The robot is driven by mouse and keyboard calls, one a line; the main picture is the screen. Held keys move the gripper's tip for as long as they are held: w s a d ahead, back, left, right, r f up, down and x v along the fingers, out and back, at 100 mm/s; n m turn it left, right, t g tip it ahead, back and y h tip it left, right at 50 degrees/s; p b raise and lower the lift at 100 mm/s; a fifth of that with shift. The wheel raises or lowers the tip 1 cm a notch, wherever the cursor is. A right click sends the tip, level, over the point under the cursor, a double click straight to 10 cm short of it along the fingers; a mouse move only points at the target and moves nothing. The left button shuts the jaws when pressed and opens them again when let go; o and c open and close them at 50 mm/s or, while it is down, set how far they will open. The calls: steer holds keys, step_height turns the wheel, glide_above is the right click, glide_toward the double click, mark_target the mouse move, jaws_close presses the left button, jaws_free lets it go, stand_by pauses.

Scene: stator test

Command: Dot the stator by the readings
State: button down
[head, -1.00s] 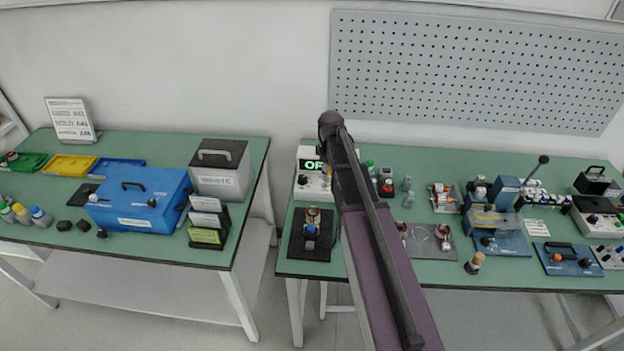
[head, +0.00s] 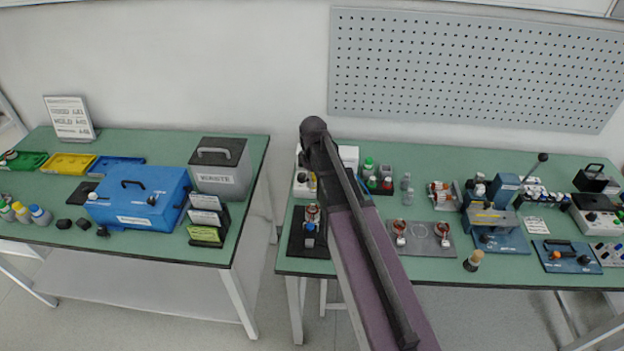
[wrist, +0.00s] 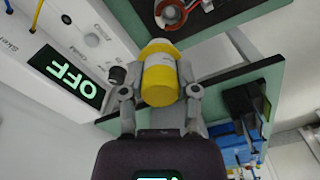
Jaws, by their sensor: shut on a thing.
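My gripper (wrist: 158,95) is shut on a yellow-and-white cylinder (wrist: 159,82), with one finger on each side. In the head view my arm hides most of the gripper. A white instrument (wrist: 95,35) with a green OFF display (wrist: 67,76) is close on the left in the wrist view. My arm covers much of that instrument (head: 302,187) in the head view. A copper-wound stator (head: 312,214) is on a dark mat (head: 297,245) at the right bench's front left. Part of a stator (wrist: 172,13) shows at the wrist view's top, apart from the cylinder.
A grey mat (head: 425,252) holds two copper-wound parts, right of my arm. Green- and red-capped bottles (head: 369,165) stand behind. A blue press (head: 502,190) is farther right. The left bench holds a blue case (head: 140,197) and a grey waste bin (head: 222,169). A gap separates the benches.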

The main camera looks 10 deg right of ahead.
mark_target(313, 191)
steer(key=shift+f+b, duration=2.05)
steer(key=shift+f, duration=0.15)
steer(key=shift+f+b, duration=0.6)
steer(key=shift+b, duration=0.1)
stand_by(0.4)
steer(key=shift+r, duration=0.1)
steer(key=shift+r+p, duration=2.9)
steer(key=shift+p, duration=0.15)
